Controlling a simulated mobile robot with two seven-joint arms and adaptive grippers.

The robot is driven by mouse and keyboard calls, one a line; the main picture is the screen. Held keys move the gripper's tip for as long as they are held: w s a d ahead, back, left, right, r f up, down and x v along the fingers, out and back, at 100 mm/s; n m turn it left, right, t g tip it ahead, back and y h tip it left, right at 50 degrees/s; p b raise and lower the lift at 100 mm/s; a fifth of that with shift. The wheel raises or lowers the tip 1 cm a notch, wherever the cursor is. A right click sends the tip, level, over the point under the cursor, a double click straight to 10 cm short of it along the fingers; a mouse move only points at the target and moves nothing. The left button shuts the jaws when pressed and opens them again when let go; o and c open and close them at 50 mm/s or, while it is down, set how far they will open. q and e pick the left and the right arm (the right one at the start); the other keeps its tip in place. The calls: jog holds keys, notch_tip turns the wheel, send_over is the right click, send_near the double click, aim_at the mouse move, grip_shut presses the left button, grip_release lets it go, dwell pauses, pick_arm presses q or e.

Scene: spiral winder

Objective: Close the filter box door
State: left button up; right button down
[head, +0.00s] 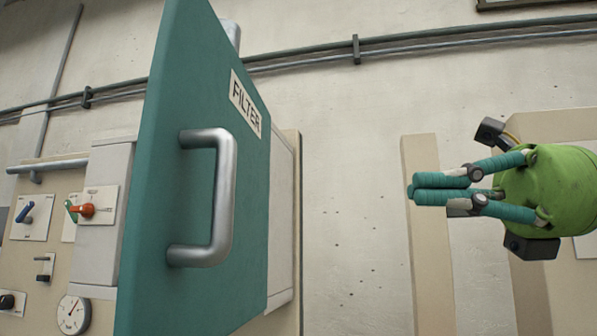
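The filter box door (190,90) is a large teal panel with a FILTER label (245,102) on its face. It stands ajar, its tall left edge nearer to me and its right edge farther back. A grey metal bar handle (226,198) is fixed to the face turned towards the right. The door hides most of the box; a pale side part (281,215) shows behind its right edge. My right gripper (425,188), green with teal fingers, points left. Its fingertips are together with nothing between them, well to the right of the handle and not touching the door. My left gripper is not in view.
A control panel with a red-handled switch (87,210), a blue switch (25,212) and a round gauge (73,314) is at the left. A beige upright post (421,155) stands behind my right gripper. The space between door and gripper looks clear.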

jog(key=p, duration=0.5)
send_near(226, 192)
jog(key=a, duration=0.5)
jog(key=shift+a+p, duration=0.3)
jog(key=shift+a, duration=0.55)
jog(key=shift+t, duration=0.3)
